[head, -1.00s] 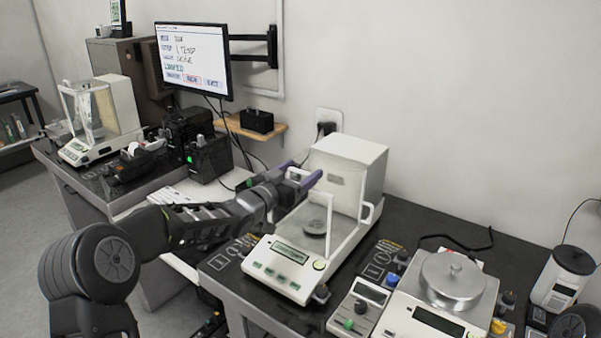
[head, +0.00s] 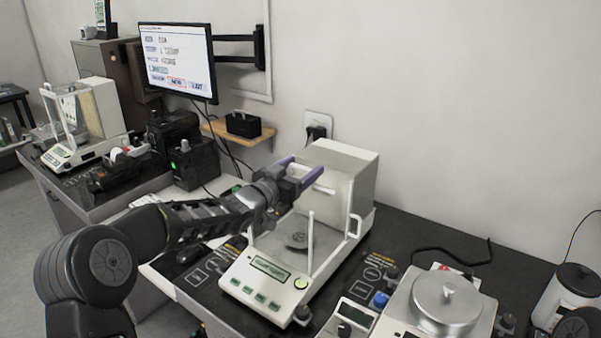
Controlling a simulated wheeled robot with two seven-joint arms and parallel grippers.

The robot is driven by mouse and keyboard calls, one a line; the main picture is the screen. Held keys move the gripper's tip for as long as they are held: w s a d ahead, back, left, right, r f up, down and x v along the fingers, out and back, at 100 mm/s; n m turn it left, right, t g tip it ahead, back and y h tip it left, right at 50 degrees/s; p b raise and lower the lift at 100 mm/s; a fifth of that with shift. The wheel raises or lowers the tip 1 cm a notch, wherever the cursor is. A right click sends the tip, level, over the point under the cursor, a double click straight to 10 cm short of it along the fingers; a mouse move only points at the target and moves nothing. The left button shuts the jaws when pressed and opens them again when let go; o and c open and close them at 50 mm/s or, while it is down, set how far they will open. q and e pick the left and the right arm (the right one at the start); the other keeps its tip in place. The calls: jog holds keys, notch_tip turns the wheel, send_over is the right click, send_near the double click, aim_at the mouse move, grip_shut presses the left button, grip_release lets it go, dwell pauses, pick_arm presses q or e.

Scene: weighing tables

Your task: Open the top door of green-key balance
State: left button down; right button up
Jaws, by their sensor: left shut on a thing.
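The green-key balance (head: 268,280) stands on the dark table, with green keys and a small display on its front. Its glass draft shield, with white posts, surrounds a round pan (head: 297,241), and a tall white housing (head: 347,165) rises behind. My left gripper (head: 301,173), with purple fingertips, is at the top of the shield, close to the housing. It is shut on what looks like the top door's handle; the fingers partly hide it. The clear top pane is hard to make out. My right gripper is not in view.
A balance with a steel pan (head: 447,297) stands at the right, with a small keypad box beside it. A white cylindrical device (head: 567,290) is at the far right. Another shielded balance (head: 78,128) stands on the left table. A monitor (head: 178,60) hangs on the wall.

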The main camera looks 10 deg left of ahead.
pick_arm(q)
jog(key=shift+s+d, duration=0.1)
jog(key=shift+s, duration=0.3)
jog(key=shift+c, duration=2)
grip_release()
jog(key=shift+w+d, duration=0.1)
jog(key=shift+a, duration=0.2)
jog(key=shift+s+a, duration=0.15)
jog(key=shift+s, duration=0.15)
jog(key=b+v, duration=0.2)
jog(key=v, duration=0.5)
jog(key=shift+c, duration=0.3)
